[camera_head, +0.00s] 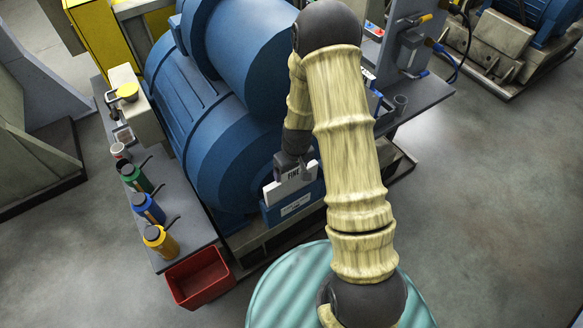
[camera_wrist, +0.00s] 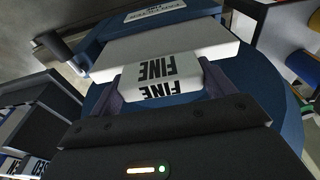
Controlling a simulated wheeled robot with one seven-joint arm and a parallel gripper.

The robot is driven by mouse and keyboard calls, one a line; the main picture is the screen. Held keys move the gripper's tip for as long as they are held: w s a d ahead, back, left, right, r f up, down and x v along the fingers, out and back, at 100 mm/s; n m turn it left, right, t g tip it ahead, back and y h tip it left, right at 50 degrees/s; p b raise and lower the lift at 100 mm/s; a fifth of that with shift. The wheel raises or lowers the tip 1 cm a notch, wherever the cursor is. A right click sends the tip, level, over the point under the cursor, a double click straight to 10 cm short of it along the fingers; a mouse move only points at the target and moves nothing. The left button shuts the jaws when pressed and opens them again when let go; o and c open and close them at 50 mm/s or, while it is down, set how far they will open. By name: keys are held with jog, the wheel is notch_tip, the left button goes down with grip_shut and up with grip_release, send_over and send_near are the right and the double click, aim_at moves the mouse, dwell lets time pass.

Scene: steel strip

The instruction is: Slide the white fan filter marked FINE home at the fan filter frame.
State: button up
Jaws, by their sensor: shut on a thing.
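The white fan filter marked FINE (camera_head: 284,190) stands upright at the blue fan filter frame (camera_head: 294,210) on the front of the large blue fan housing. The filter's lower edge is hidden behind the frame's front wall, and its upper part stands above it. I cannot tell how deep it sits. My gripper (camera_head: 291,162) is shut on the filter's top. In the wrist view, my gripper's fingers (camera_wrist: 167,84) clasp the labelled grip block, with the filter's white plate (camera_wrist: 165,48) beyond it. The frame's label (camera_wrist: 155,13) shows past the plate.
A grey shelf left of the housing holds green (camera_head: 135,178), blue (camera_head: 148,208) and yellow (camera_head: 160,241) bottles. A red bin (camera_head: 199,277) sits below it. A teal ribbed surface (camera_head: 280,290) lies in front. Open floor (camera_head: 480,200) is at the right.

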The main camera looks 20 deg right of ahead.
jog(key=shift+f+b, duration=1.65)
jog(key=shift+f, duration=0.55)
jog(key=o, duration=1)
jog(key=shift+o, duration=0.2)
jog(key=shift+r, duration=0.15)
notch_tip(320, 180, up, 17)
jog(key=s, duration=0.2)
jog(key=shift+s+d+b, duration=0.25)
jog(key=shift+d+b, duration=0.15)
jog(key=shift+s, duration=0.1)
jog(key=s+r+m, duration=0.3)
jog(key=s+r, duration=0.2)
jog(key=s, duration=0.6)
jog(key=shift+s+a+m+t+h, duration=0.3)
jog(key=shift+a+t, duration=0.1)
